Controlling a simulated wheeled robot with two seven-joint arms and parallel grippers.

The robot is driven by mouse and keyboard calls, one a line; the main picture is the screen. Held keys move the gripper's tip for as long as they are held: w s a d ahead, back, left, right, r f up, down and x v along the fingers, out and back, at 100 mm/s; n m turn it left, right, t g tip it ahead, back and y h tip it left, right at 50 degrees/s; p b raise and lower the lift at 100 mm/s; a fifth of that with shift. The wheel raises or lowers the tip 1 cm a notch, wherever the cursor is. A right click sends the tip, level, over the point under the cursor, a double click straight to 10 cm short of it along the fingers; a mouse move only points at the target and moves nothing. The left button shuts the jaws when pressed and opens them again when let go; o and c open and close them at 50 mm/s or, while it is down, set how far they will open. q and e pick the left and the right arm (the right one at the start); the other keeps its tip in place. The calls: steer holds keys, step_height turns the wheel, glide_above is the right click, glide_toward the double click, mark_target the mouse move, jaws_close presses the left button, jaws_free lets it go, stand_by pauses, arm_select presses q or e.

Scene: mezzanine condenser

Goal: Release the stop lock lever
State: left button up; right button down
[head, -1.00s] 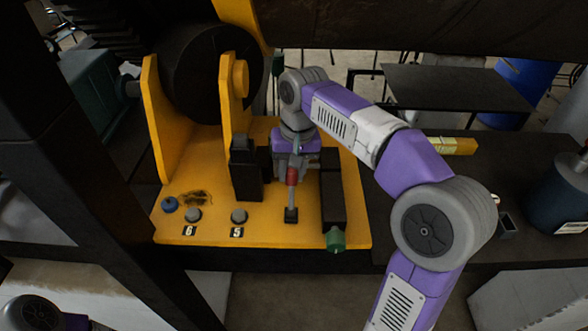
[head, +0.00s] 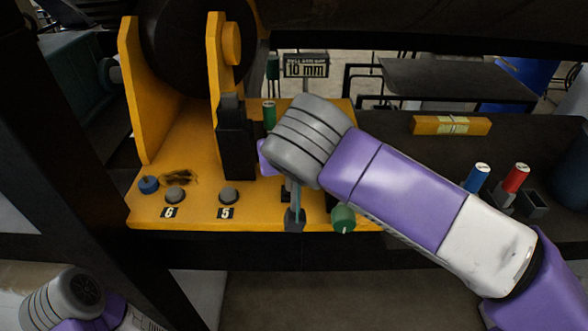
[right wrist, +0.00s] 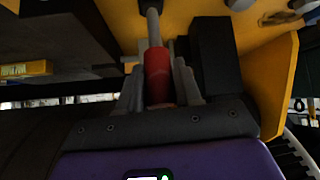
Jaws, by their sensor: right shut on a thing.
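The stop lock lever (right wrist: 153,30) shows in the right wrist view as a grey rod with a red grip (right wrist: 157,78). My right gripper (right wrist: 158,72) has its fingers on both sides of the red grip and is shut on it. In the head view my right wrist and forearm cover most of the lever and the gripper, so the lever's tilt is hard to tell there. My left gripper is out of view; only part of my left arm shows at the lower left.
The yellow base plate (head: 150,212) carries a black block (head: 237,145), a blue knob (head: 148,184), grey buttons marked 6 (head: 175,195) and 5 (head: 228,195), and a green knob (head: 343,218). Behind is a 10 mm sign (head: 306,70). A yellow level (head: 450,125) lies at right.

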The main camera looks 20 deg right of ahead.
mark_target(288, 183)
steer(key=shift+s+a+f+t+h+b, duration=0.25)
steer(key=shift+s+t+b, duration=0.5)
steer(key=shift+b, duration=0.9)
steer(key=shift+s+a+f+t+h+b, duration=0.15)
steer(key=shift+s+f+t+b, duration=0.3)
steer(key=shift+t+b, duration=0.85)
steer(key=shift+s+a+f+t+h+b, duration=0.25)
steer(key=shift+s+t+b, duration=0.35)
steer(key=shift+b, duration=1.45)
steer(key=shift+s, duration=0.1)
steer(key=c, duration=0.8)
jaws_free()
steer(key=shift+c, duration=0.2)
steer(key=shift+s+r, duration=0.1)
steer(key=p+v, duration=0.1)
steer(key=v, duration=0.6)
steer(key=shift+s+r+p, duration=0.15)
steer(key=shift+s+p, duration=0.1)
steer(key=shift+p, duration=0.1)
